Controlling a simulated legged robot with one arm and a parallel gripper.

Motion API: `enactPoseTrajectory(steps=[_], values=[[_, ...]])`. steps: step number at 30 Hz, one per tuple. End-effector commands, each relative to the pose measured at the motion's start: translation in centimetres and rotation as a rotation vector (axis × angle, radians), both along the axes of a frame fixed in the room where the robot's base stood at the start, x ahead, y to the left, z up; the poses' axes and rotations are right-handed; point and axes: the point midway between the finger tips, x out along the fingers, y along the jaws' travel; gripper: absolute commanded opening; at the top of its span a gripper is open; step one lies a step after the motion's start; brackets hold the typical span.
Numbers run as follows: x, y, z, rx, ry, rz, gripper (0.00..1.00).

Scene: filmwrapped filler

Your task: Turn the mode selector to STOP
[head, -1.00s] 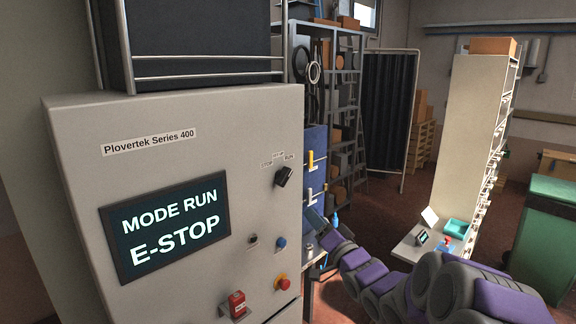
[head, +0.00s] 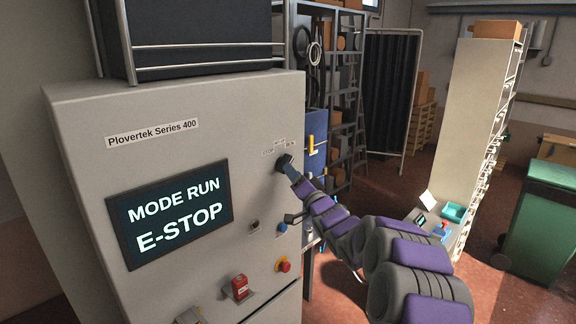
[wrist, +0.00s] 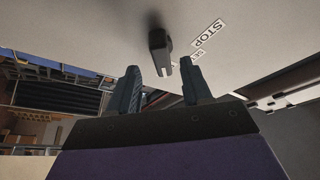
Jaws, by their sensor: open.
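The mode selector (head: 283,161) is a dark knob on the upper right of the grey cabinet front, under small labels. In the head view my gripper (head: 289,167) is at the knob and partly covers it. In the wrist view the black selector (wrist: 158,48) stands out from the panel just beyond my open fingers (wrist: 162,80), roughly between their tips. I cannot tell whether a finger touches it. A STOP label (wrist: 208,36) shows to its right there, with part of a SET label below. The screen (head: 176,213) reads MODE RUN and E-STOP.
Shelving (head: 335,100) stands behind. A green bin (head: 545,225) is at the right, with open floor before it.

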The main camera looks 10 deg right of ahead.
Motion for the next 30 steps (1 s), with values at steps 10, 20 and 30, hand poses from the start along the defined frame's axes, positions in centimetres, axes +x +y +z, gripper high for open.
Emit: enactPoseTrajectory(steps=[10, 20, 30], values=[[3.3, 1.3, 0.9, -0.001, 0.002, 0.001, 0.49], [3.8, 1.4, 1.2, 0.001, 0.0, 0.0, 0.49], [3.8, 1.4, 1.2, 0.0, 0.001, 0.001, 0.26]])
